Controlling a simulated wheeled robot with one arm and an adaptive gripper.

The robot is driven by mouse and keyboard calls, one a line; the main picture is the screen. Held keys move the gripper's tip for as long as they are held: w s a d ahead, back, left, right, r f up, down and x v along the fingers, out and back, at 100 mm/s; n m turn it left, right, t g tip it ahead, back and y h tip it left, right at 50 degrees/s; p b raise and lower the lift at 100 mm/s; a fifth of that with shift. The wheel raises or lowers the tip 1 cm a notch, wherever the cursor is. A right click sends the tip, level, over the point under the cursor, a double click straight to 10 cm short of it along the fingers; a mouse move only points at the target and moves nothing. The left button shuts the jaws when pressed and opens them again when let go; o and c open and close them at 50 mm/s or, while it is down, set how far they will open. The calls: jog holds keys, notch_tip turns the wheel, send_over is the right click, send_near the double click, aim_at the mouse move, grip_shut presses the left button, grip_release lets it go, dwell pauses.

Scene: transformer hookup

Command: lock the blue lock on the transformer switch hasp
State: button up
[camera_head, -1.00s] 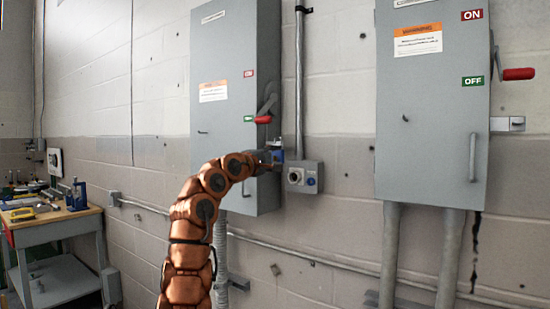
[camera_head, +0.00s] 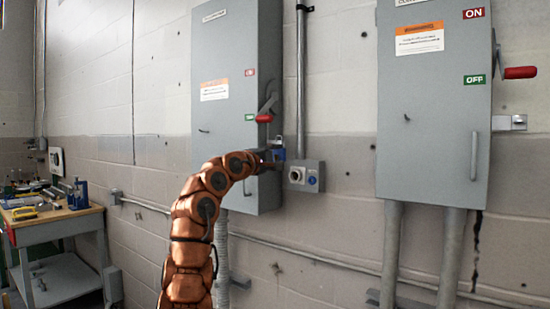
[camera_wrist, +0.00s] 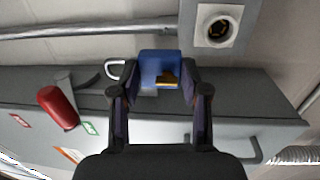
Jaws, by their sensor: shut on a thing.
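The blue lock (camera_wrist: 160,66) is between the two fingertips of my gripper (camera_wrist: 162,82) in the wrist view. The gripper is shut on its body. Its silver shackle (camera_wrist: 115,69) sticks out to the left there. In the head view the lock (camera_head: 280,153) is upright at the right edge of the left grey switch cabinet (camera_head: 237,100), shackle up, below the red switch handle (camera_head: 264,119). The handle also shows in the wrist view (camera_wrist: 58,108). The hasp is too small to make out, and I cannot tell whether the shackle passes through it.
A small grey socket box (camera_head: 304,176) on a conduit is close to the right of my gripper. A second grey cabinet (camera_head: 433,120) with a red handle is further right. A workbench (camera_head: 50,216) with tools stands at the left.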

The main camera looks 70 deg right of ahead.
jog(key=shift+w+r+p, duration=0.15)
jog(key=shift+w+p, duration=0.35)
jog(key=shift+p, duration=0.05)
